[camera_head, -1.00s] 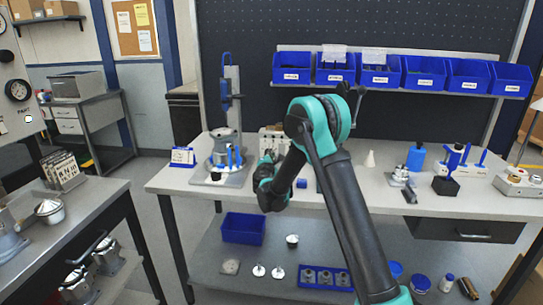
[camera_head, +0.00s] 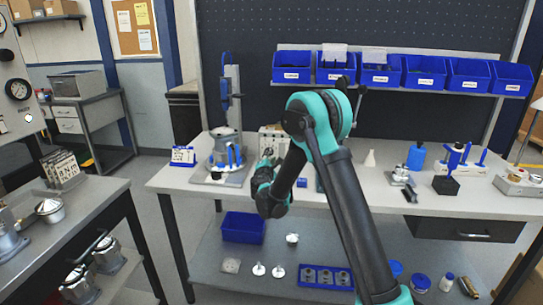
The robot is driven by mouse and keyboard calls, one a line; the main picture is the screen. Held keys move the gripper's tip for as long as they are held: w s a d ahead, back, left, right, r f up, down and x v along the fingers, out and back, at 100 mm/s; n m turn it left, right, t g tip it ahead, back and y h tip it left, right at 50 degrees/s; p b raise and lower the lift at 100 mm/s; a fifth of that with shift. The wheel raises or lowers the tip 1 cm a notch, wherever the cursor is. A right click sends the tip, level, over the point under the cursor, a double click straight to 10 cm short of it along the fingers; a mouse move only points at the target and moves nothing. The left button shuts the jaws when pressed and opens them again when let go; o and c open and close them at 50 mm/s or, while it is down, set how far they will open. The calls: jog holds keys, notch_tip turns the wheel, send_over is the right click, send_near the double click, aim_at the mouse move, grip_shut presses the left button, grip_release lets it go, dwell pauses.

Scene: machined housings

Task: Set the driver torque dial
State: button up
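A light-coloured box (camera_head: 270,134) with small details on its front stands at the back of the workbench, partly hidden behind my arm. It may be the driver's controller, but I cannot make out a dial on it. My gripper (camera_head: 267,163) is at the end of my arm, in front of this box and over the bench's front half. It is small, dark and partly covered by my own wrist, so its fingers and any contact cannot be made out.
A press-like stand (camera_head: 228,150) with a metal housing is left of my gripper. A white cone (camera_head: 370,158), a blue bottle (camera_head: 416,156) and a black block (camera_head: 446,185) are to the right. Blue bins (camera_head: 381,73) hang above.

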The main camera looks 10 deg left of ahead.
jog(key=s, duration=0.8)
jog(key=shift+s+a, duration=0.1)
